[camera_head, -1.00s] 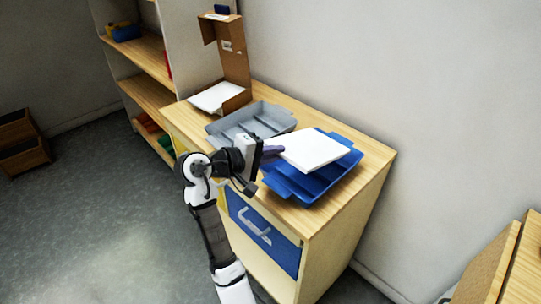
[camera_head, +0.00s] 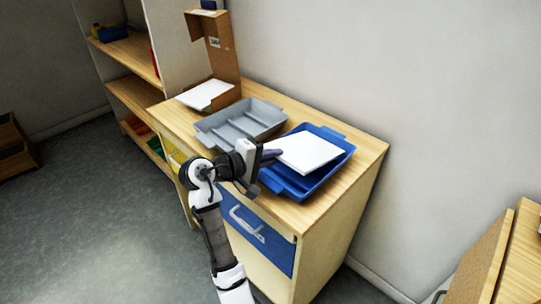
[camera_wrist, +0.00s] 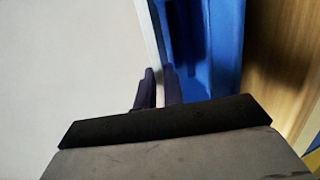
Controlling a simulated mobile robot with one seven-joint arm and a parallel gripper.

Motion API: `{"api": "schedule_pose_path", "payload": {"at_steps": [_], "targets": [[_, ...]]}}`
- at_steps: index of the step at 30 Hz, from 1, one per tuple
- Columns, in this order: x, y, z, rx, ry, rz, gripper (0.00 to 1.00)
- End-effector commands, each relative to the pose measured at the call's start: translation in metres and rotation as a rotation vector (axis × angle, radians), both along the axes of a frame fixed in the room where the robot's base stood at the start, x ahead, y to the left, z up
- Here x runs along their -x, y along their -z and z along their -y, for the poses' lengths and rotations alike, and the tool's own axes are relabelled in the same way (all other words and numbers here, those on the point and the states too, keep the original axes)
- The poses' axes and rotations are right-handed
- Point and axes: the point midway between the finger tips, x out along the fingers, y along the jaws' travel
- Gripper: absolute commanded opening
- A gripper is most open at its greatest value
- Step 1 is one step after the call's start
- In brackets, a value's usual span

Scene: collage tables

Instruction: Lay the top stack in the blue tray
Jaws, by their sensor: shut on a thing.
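My gripper (camera_head: 275,153) is shut on the near left edge of a white paper stack (camera_head: 307,152). The stack is held flat over the blue tray (camera_head: 331,175), within most of its outline. Whether it touches the tray floor cannot be told. In the wrist view, the fingers (camera_wrist: 159,88) pinch the edge of the stack (camera_wrist: 75,65), with the blue tray (camera_wrist: 222,50) wall beside it on the right.
A grey tray (camera_head: 213,128) with compartments stands left of the blue tray, on the wooden cabinet top (camera_head: 365,146). A cardboard holder (camera_head: 222,58) with white sheets (camera_head: 203,95) stands at the back left. A wall runs behind.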

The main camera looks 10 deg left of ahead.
Motion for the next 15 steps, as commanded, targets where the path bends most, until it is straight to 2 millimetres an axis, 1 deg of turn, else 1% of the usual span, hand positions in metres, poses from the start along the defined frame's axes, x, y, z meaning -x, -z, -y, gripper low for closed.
{"api": "schedule_pose_path", "payload": {"at_steps": [12, 13, 15], "targets": [[-0.0012, 0.0017, 0.0008, 0.001, -0.001, 0.002, 0.0], [-0.0012, 0.0017, 0.0008, 0.001, -0.001, 0.002, 0.11], [-0.0012, 0.0016, 0.0007, 0.001, -0.001, 0.002, 0.2]]}}
